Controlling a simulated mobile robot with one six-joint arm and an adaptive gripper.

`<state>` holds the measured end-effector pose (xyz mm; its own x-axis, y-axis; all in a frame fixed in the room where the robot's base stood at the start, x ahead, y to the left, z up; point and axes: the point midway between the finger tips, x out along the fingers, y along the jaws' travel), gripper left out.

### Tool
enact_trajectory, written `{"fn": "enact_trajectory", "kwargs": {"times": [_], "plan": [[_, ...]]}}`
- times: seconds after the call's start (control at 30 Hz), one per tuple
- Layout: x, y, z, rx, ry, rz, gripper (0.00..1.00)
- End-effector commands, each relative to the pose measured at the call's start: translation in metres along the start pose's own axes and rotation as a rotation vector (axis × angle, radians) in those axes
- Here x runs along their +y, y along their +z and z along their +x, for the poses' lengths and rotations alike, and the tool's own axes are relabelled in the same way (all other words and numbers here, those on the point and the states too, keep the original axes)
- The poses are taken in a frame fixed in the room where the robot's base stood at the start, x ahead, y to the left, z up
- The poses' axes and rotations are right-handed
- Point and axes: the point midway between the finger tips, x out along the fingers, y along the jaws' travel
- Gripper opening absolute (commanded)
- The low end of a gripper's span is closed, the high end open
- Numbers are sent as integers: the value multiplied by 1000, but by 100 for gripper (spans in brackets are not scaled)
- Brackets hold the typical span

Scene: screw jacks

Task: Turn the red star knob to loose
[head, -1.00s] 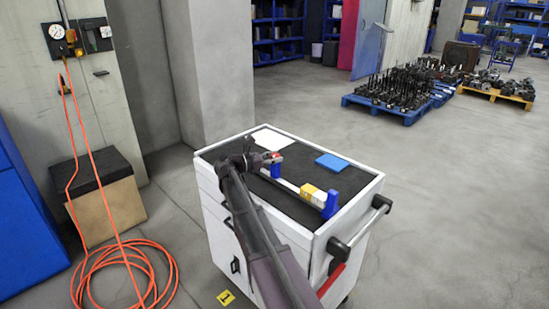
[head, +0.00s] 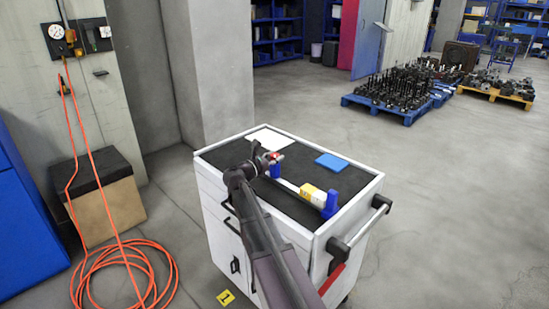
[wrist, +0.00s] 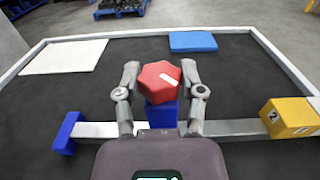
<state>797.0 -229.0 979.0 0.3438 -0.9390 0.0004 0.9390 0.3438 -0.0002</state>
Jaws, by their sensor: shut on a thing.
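The red star knob (wrist: 156,84) sits on a blue block (wrist: 160,115) at the silver bar (wrist: 98,130) in the wrist view. A short white mark runs across the knob's top toward the right. My gripper (wrist: 160,70) has one finger on each side of the knob and is shut on it. The bar has a blue end piece (wrist: 66,133) at left and a yellow block (wrist: 288,117) at right. In the head view my gripper (head: 268,156) is at the knob, which is mostly hidden, with only a little red showing.
The fixture lies on a dark-topped white cart (head: 360,196) with a raised rim. A white sheet (wrist: 65,57) and a blue pad (wrist: 193,41) lie flat beyond the knob. A handle (head: 365,228) sticks out at the cart's right. An orange hose (head: 125,262) lies on the floor at left.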

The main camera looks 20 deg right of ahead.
Motion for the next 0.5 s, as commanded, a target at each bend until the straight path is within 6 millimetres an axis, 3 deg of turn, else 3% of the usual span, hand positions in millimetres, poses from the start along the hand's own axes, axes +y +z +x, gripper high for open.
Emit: {"fn": "enact_trajectory", "kwargs": {"times": [0.5], "plan": [[-3,0,0,0,395,0,3]]}}
